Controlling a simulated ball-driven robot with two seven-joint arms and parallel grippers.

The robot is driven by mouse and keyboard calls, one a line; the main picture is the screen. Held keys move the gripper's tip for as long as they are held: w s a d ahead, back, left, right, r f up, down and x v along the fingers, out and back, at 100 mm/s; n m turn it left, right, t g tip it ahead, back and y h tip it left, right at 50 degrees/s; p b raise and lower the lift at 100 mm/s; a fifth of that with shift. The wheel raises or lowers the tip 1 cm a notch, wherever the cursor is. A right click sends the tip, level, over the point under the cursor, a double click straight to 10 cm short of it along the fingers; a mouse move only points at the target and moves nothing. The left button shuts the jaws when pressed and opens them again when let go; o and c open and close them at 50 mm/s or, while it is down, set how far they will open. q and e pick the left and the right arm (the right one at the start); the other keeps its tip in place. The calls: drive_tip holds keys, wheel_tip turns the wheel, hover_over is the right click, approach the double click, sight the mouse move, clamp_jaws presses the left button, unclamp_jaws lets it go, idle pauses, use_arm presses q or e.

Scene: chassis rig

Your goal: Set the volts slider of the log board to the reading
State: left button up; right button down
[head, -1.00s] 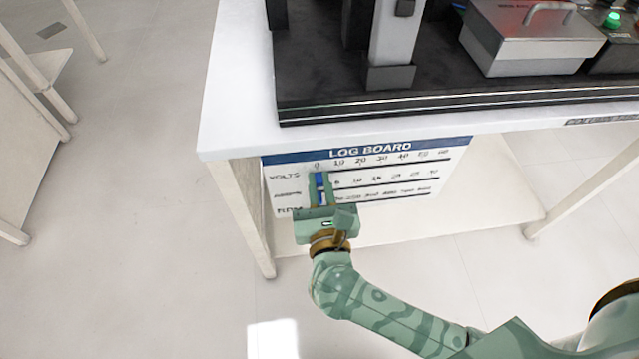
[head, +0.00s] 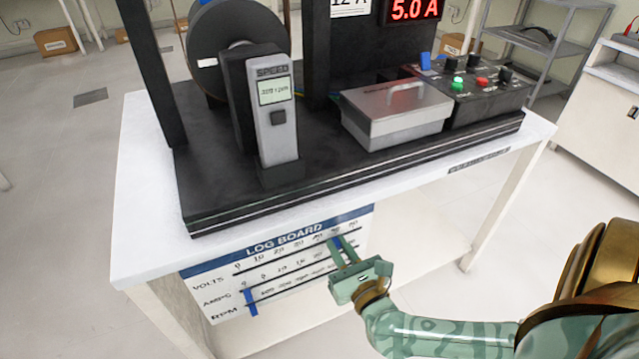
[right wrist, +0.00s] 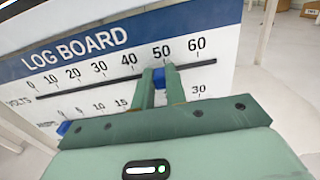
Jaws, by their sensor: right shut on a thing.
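The log board (head: 218,322) is a white panel with a blue header below the table's front edge. My right gripper (head: 342,248) is shut on the blue volts slider (head: 334,244). In the right wrist view the log board (right wrist: 110,48) shows a volts scale from 0 to 60. Another blue slider (head: 251,303) is at the left of the lower rows. No volts reading can be made out. My left gripper is not in view.
A black rig base stands on the white table (head: 150,220). On it are a speed meter (head: 274,125), a metal box (head: 395,112) and a control panel (head: 475,88) with knobs. A red display (head: 414,11) reads 5.0 A. Open floor lies left of the table.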

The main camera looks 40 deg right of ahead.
drive_tip(key=shift+s+d, duration=0.15)
drive_tip(key=shift+d, duration=0.2)
drive_tip(key=c, duration=1.4)
unclamp_jaws()
